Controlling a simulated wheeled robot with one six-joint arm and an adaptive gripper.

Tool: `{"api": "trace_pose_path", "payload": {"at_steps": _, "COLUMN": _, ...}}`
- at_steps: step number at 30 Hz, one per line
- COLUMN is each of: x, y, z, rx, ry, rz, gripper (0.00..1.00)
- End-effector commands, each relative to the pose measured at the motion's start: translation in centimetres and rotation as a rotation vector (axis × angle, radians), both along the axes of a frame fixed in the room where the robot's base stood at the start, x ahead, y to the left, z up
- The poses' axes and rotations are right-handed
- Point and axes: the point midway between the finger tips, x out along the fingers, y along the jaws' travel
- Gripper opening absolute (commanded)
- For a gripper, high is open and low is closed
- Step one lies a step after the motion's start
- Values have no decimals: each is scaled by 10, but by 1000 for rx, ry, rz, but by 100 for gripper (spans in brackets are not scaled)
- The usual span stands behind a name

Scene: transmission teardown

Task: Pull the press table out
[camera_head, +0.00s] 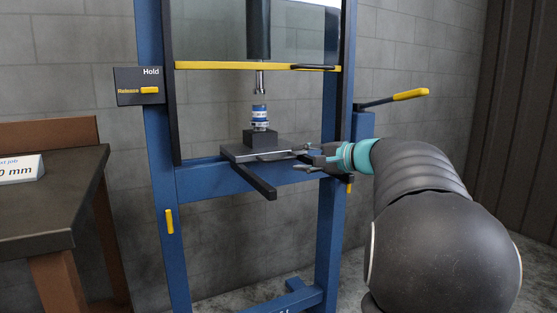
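The press table (236,154) is a flat dark grey plate on the blue press frame, with a dark bar (256,181) sticking out toward the front below it. A black block (261,139) sits on the plate, and a blue-and-white banded cylinder (260,118) stands upright on the block. My gripper (299,160) is at the plate's right side, pointing left. Its fingers look spread apart, with nothing visible between them. Whether a fingertip touches the plate cannot be told.
The press ram (259,78) hangs above the cylinder with a gap. A clear guard with a yellow bottom bar (235,66) is above the table. A Hold/Release box (140,87) is left, a yellow-gripped lever (409,95) right. A workbench (45,205) stands far left.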

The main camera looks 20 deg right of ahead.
Motion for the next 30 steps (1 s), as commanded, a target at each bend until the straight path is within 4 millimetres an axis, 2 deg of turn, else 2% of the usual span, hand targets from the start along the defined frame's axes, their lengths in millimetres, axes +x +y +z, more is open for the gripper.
{"api": "trace_pose_path", "payload": {"at_steps": 6, "x": 37, "y": 19, "z": -8, "rx": 0, "ry": 2, "rz": 6, "gripper": 37}}
{"api": "trace_pose_path", "payload": {"at_steps": 12, "x": 59, "y": 30, "z": -13, "rx": 0, "ry": 1, "rz": 6, "gripper": 37}}
{"api": "trace_pose_path", "payload": {"at_steps": 18, "x": 67, "y": 34, "z": -15, "rx": -1, "ry": 1, "rz": 4, "gripper": 37}}
{"api": "trace_pose_path", "payload": {"at_steps": 25, "x": 67, "y": 34, "z": -15, "rx": 0, "ry": 1, "rz": 4, "gripper": 37}}
{"api": "trace_pose_path", "payload": {"at_steps": 26, "x": 67, "y": 34, "z": -15, "rx": -1, "ry": 1, "rz": 4, "gripper": 35}}
{"api": "trace_pose_path", "payload": {"at_steps": 30, "x": 67, "y": 34, "z": -15, "rx": -1, "ry": 1, "rz": 4, "gripper": 0}}
